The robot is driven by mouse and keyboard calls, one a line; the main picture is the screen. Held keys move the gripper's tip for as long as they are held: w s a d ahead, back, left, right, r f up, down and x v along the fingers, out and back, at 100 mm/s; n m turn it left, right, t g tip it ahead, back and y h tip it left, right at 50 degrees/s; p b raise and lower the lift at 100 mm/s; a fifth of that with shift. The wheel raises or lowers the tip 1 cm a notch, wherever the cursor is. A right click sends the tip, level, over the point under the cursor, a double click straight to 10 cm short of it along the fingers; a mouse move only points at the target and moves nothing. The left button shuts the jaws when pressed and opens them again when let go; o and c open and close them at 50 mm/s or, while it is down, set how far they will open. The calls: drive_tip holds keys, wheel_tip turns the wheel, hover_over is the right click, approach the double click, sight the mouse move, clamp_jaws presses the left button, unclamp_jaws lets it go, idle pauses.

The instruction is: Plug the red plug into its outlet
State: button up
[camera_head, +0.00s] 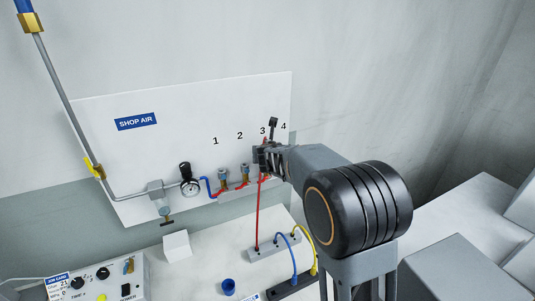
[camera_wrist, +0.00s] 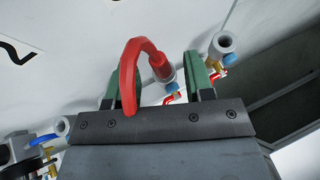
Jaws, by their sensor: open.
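The red plug (camera_wrist: 160,66) shows in the wrist view between my gripper's two green fingers, with its red hose arching up and to the left. A silver collar and blue ring of an outlet fitting (camera_wrist: 172,90) sit directly below the plug, in line with it. The plug appears to be on this fitting, but I cannot tell how deeply. My gripper (camera_head: 264,158) is open around the plug, with gaps at both sides. In the head view it hides the outlet under number 3, and the red hose (camera_head: 259,215) runs down from it.
Outlets 1 (camera_head: 223,176) and 2 (camera_head: 245,172) stand left of my gripper on the white SHOP AIR panel (camera_head: 180,140). Another outlet (camera_wrist: 222,44) is close to my right finger. Blue (camera_head: 282,236) and yellow (camera_head: 310,242) hoses rise from the bench below. A white block (camera_head: 176,246) stands left.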

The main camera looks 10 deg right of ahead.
drive_tip(key=p+v, duration=0.3)
drive_tip(key=v, duration=1)
drive_tip(key=shift+s, duration=0.25)
drive_tip(key=shift+r, duration=0.1)
